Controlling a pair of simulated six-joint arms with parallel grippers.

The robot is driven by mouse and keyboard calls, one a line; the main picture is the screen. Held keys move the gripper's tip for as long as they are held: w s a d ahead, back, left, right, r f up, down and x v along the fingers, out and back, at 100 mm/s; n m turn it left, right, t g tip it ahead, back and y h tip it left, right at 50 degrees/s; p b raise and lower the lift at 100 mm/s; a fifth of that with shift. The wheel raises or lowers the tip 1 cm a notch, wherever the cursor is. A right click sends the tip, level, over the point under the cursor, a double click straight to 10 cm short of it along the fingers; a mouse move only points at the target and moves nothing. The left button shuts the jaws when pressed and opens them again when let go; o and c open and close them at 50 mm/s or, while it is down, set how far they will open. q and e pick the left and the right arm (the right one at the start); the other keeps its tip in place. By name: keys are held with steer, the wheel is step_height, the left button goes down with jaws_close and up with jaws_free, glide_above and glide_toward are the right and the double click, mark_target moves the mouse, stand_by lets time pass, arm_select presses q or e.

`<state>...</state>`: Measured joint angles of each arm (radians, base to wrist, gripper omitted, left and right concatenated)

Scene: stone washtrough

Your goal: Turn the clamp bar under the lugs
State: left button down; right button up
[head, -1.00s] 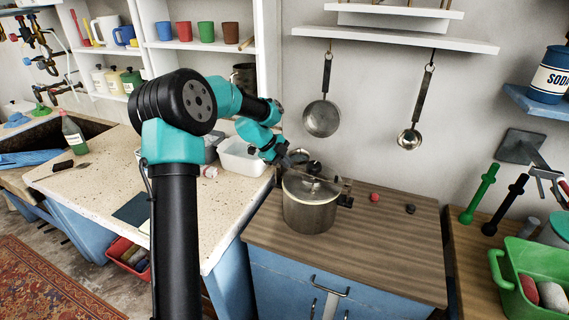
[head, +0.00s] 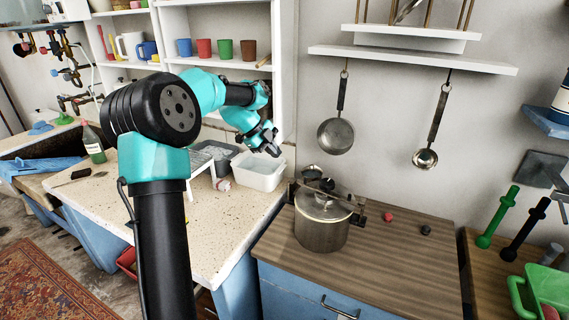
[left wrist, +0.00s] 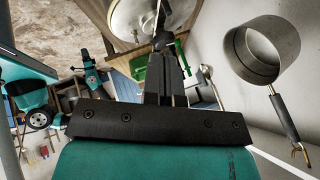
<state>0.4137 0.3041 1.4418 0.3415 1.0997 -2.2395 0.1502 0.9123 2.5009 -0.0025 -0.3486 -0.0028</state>
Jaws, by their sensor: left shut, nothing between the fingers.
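A metal pot (head: 321,234) stands on the wooden counter with its lid (head: 322,206) on. Dark fittings sit at the lid's back left and right rim. I cannot tell clearly which are the clamp bar and which the lugs, nor how the bar is turned. My left gripper (head: 270,149) is shut and empty, in the air up and left of the pot in the head view, apart from it. In the left wrist view the shut fingers (left wrist: 163,45) point towards the round pot lid (left wrist: 135,15), which is partly cut off at the top. My right gripper is not in view.
A white tub (head: 258,177) stands on the speckled worktop near my left gripper. A pan (head: 336,136) and a ladle (head: 426,158) hang on the wall behind the pot. A red knob (head: 388,217) and a dark one (head: 426,230) lie on the counter right of it.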

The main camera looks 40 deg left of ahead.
arm_select(q)
steer(key=v, duration=0.4)
stand_by(0.4)
